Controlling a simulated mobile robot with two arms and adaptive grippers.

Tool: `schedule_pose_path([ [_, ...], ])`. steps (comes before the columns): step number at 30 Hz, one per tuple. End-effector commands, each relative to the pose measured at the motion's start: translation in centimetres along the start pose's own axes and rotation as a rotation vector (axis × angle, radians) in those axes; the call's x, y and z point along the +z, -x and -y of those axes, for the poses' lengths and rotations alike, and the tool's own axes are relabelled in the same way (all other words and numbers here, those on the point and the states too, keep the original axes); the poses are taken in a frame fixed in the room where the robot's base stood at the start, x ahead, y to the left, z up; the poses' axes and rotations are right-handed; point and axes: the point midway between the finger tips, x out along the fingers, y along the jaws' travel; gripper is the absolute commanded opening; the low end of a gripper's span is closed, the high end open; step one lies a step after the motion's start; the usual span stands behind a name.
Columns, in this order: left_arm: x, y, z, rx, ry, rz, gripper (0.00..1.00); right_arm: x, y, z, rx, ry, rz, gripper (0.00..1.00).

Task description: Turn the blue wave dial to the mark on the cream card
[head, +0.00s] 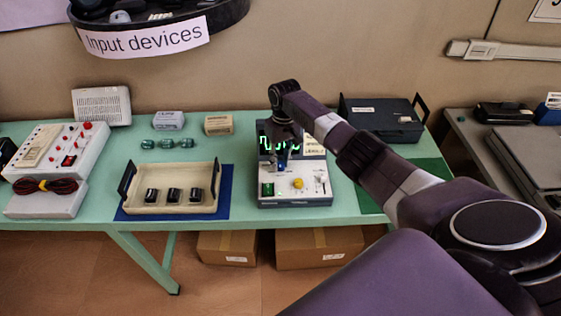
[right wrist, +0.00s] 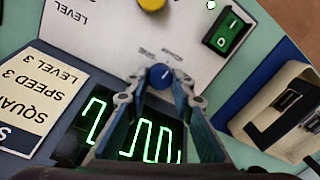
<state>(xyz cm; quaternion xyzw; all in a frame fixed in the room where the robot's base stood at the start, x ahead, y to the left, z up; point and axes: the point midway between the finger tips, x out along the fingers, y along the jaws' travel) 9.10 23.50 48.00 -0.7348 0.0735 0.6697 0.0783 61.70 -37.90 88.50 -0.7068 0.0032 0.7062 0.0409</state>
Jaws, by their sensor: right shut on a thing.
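The blue wave dial (right wrist: 161,75) is on the white panel of the wave device (head: 310,198), with a white pointer line on its top. My right gripper (right wrist: 160,82) has its two fingertips on either side of the dial and is shut on it. In the head view the blue dial (head: 282,166) shows small below the gripper (head: 281,158). The cream card (right wrist: 30,100) stands beside the screen (right wrist: 130,130) and reads SQUA…, SPEED 3, LEVEL 3; its first line is cut off. The screen shows a green square-shaped trace. My left gripper is not in view.
A yellow knob (head: 298,183) and a green rocker switch (head: 267,190) are close to the dial. A cream tray (head: 150,207) with black pieces lies left of the device. A dark case (head: 380,118) stands behind right. My right arm covers the table's right part.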

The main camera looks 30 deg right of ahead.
Motion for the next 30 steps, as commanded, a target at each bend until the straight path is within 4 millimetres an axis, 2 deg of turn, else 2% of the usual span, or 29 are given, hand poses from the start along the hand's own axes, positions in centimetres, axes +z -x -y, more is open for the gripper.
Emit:
schedule_pose_path([
  [9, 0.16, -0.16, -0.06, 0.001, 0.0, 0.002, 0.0, 0.04, -0.01, 0.0, 0.0, 0.093, 0.007, 0.0],
  [22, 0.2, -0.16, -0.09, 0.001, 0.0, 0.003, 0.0, 0.05, 0.0, -0.03, 0.001, 0.102, 0.008, 0.0],
  [23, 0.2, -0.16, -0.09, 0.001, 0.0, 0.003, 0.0, 0.05, 0.0, -0.03, 0.001, 0.102, 0.008, 0.23],
  [27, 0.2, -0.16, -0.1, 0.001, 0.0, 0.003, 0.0, 0.04, 0.0, -0.03, 0.001, 0.102, 0.007, 0.39],
  [30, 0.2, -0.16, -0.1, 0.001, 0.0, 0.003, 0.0, 0.03, -0.01, -0.03, 0.001, 0.102, 0.007, 0.4],
])
